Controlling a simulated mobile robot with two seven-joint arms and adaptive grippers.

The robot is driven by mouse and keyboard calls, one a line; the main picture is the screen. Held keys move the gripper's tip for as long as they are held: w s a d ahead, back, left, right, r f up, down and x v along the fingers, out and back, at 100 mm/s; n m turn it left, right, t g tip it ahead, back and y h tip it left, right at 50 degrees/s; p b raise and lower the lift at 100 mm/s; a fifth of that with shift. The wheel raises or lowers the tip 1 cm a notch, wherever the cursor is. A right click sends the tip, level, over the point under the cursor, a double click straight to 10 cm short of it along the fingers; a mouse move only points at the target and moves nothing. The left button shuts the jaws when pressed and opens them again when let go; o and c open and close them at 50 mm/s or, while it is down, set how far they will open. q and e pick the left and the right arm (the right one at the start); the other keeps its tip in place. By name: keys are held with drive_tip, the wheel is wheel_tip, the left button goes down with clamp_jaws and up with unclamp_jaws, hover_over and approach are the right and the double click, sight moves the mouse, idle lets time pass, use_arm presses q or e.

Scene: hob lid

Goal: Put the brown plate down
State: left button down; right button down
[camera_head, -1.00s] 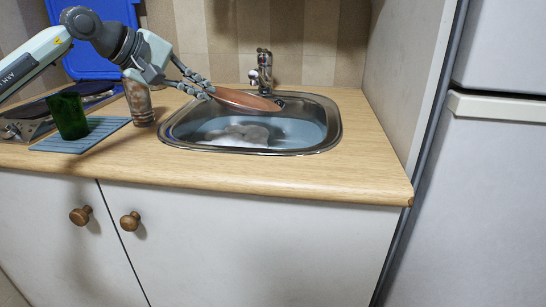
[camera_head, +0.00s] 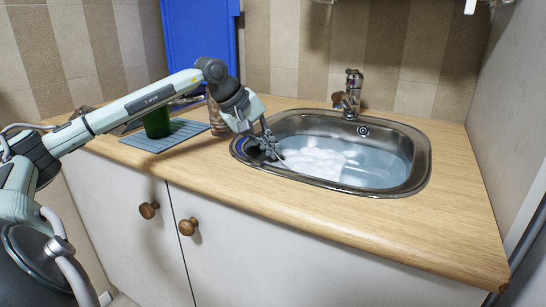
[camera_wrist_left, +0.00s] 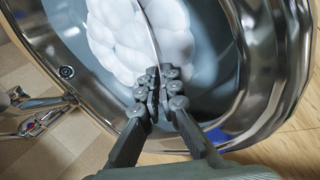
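My left gripper (camera_head: 268,146) is low over the left side of the sink (camera_head: 424,160), its fingertips close to the water and foam. In the left wrist view the fingers (camera_wrist_left: 164,92) are close together on a thin edge (camera_wrist_left: 152,36), which runs out from them over the foam. This looks like the brown plate seen edge-on. Its brown face does not show in either view now, and foam or water may hide part of it. My right gripper is not in view.
White foam (camera_head: 315,160) floats in the water. The tap (camera_head: 350,92) stands behind the sink. A green cup (camera_head: 157,122) stands on a blue ribbed mat (camera_head: 185,133) at the left, with a patterned glass (camera_head: 215,115) beside it. The counter right of the sink (camera_head: 455,190) is clear.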

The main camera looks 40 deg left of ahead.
use_arm(q)
drive_tip(key=shift+f, duration=0.65)
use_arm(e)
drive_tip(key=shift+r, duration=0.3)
use_arm(q)
drive_tip(key=shift+f, duration=0.15)
drive_tip(key=c, duration=1.7)
unclamp_jaws()
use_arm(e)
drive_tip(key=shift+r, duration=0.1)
